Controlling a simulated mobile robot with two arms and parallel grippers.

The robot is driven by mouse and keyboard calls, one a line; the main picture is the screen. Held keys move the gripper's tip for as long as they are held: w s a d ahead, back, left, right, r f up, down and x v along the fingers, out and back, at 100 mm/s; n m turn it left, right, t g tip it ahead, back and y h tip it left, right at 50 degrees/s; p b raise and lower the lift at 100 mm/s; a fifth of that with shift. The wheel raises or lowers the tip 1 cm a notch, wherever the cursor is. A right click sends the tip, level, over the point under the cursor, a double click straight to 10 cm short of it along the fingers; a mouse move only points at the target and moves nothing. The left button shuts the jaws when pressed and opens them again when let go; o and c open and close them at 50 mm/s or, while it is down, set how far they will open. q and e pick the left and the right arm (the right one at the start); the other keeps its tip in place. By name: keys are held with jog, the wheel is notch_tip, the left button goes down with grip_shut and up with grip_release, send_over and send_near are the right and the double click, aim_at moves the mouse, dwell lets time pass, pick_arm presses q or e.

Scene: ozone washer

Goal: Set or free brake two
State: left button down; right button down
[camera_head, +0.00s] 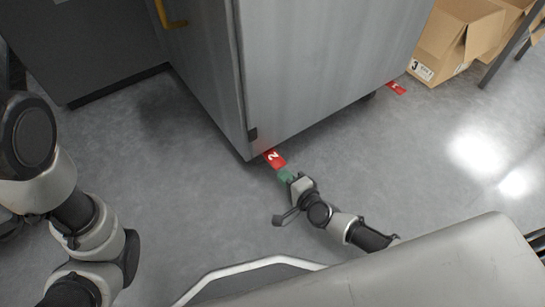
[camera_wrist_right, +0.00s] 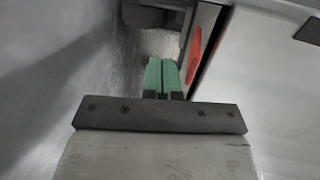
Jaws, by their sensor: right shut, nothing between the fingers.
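Brake two is a red pedal (camera_head: 274,158) with a white 2, sticking out under the near bottom corner of the grey washer cabinet (camera_head: 315,70). In the right wrist view a red piece (camera_wrist_right: 194,55), likely this pedal, shows just right of the fingertips. My right gripper (camera_head: 285,174) has green fingers, shut and empty, low near the floor at the pedal's outer end. Its fingers (camera_wrist_right: 161,74) are side by side in the wrist view. I cannot tell whether they touch the pedal. My left arm is at the left edge; its gripper is out of view.
Another red pedal (camera_head: 396,88) with a white mark sticks out under the cabinet's far right end. Open cardboard boxes (camera_head: 455,40) stand at the upper right beside a dark metal leg. A dark grey cabinet (camera_head: 85,45) stands at upper left. The floor in front is clear.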

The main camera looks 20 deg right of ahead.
jog(key=f+v, duration=0.1)
jog(key=v, duration=0.5)
jog(key=shift+s+r+p, duration=0.15)
jog(key=shift+p, duration=0.2)
